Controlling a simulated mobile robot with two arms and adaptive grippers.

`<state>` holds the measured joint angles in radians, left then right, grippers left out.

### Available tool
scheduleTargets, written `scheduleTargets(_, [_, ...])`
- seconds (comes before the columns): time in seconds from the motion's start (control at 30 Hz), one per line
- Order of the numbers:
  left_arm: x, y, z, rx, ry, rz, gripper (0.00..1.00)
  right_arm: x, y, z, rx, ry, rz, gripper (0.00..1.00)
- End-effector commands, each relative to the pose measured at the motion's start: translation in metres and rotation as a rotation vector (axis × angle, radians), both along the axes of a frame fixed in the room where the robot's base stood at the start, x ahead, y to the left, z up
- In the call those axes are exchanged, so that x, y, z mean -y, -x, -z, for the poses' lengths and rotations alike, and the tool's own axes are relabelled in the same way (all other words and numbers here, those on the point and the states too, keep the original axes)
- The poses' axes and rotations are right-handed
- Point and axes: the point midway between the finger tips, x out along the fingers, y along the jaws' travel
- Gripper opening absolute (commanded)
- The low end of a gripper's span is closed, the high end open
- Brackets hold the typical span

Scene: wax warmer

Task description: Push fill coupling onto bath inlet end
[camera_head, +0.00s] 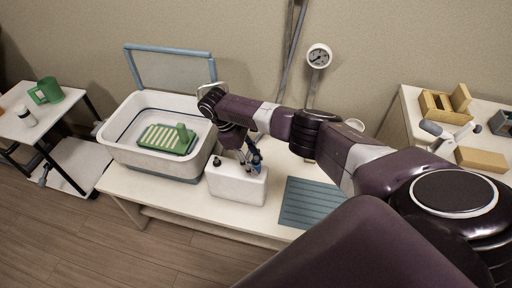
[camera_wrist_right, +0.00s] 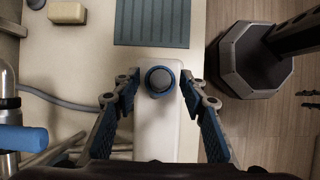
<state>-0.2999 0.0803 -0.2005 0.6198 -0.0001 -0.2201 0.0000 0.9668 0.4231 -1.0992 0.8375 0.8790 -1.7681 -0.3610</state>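The white bath (camera_head: 118,150) stands on the left of the table, with its framed lid raised and a green grate (camera_head: 168,138) inside. A white canister (camera_head: 238,186) stands to its right and also shows under my gripper in the wrist view (camera_wrist_right: 157,138). A round grey cap with a blue ring (camera_wrist_right: 160,80) sits on it; I cannot tell whether this is the fill coupling. My right gripper (camera_wrist_right: 159,78) is open around the cap, with a gap on both sides. A grey hose (camera_wrist_right: 62,102) runs in from the left behind a finger. I cannot make out the inlet end. My left gripper is not in view.
A blue-grey ribbed mat (camera_head: 312,203) lies right of the canister. A wooden box (camera_head: 444,105) stands on the right table. A gauge (camera_head: 319,56) is at the wall.

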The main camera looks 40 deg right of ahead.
Motion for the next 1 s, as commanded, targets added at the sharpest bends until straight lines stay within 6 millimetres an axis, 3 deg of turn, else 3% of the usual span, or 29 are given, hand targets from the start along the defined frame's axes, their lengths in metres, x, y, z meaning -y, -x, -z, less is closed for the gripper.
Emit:
scheduleTargets(0.03, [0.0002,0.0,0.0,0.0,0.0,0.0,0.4,0.0002,-0.0001,-0.0001,0.0,0.0,0.0,0.31])
scheduleTargets(0.33, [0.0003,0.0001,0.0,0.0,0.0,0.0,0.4,0.0003,-0.0001,-0.0003,0.0,0.0,0.001,0.0])
scheduleTargets(1.0, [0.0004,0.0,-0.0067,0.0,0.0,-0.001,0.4,0.0002,-0.0001,-0.0068,0.0,0.0,0.0,0.0])
